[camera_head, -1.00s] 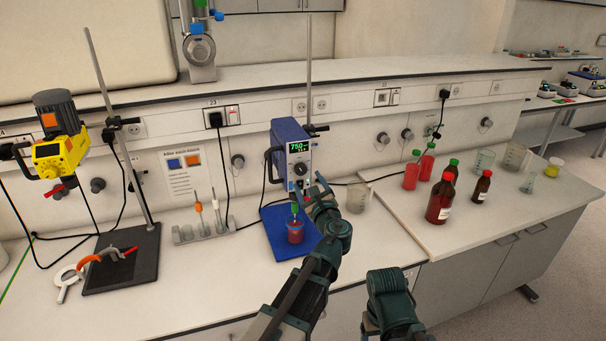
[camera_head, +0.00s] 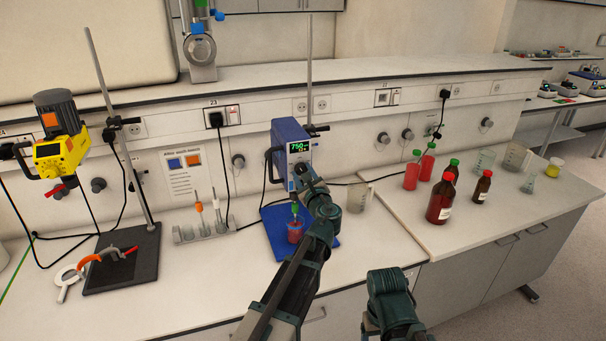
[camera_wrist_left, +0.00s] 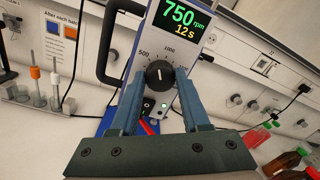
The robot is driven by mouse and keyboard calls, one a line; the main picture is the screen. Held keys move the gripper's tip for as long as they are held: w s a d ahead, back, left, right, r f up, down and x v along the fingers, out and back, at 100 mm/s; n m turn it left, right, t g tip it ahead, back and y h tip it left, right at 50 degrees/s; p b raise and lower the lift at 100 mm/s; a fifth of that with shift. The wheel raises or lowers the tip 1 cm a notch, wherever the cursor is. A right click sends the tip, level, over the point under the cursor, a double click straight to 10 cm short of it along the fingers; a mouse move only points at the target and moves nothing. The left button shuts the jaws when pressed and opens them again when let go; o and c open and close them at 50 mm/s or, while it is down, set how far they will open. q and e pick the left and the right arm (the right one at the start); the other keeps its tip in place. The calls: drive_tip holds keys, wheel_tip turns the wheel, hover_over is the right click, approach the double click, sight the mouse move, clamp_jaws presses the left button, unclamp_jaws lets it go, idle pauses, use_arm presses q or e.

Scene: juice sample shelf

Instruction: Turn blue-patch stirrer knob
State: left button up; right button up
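The blue stirrer (camera_head: 287,142) stands mid-bench on its rod, above a beaker of red liquid (camera_head: 295,231). Its display (camera_wrist_left: 181,20) reads 750 rpm and 12 s. In the left wrist view its black knob (camera_wrist_left: 159,75) has a pale pointer mark facing roughly up, between the 500 and 1000 labels. My left gripper (camera_head: 303,178) is in front of the stirrer's face and hides the knob in the head view. My right gripper does not show; only part of that arm does.
A yellow stirrer (camera_head: 58,152) with an orange patch hangs at the left. A stand holding several slim tools (camera_head: 205,232) is left of the blue base (camera_head: 280,243). A glass beaker (camera_head: 358,197) and several red and brown bottles (camera_head: 440,201) stand to the right.

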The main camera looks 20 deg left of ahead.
use_arm(q)
clamp_jaws()
drive_tip(key=n, duration=0.4)
drive_tip(key=shift+f+b, duration=0.1)
drive_tip(key=shift+b, duration=0.2)
drive_tip(key=n, duration=0.4)
drive_tip(key=shift+n+y, duration=0.3)
drive_tip(key=shift+n, duration=0.1)
drive_tip(key=n, duration=0.4)
drive_tip(key=shift+f+n+b, duration=0.1)
drive_tip(key=shift+n+b, duration=0.25)
drive_tip(key=shift+n, duration=2.35)
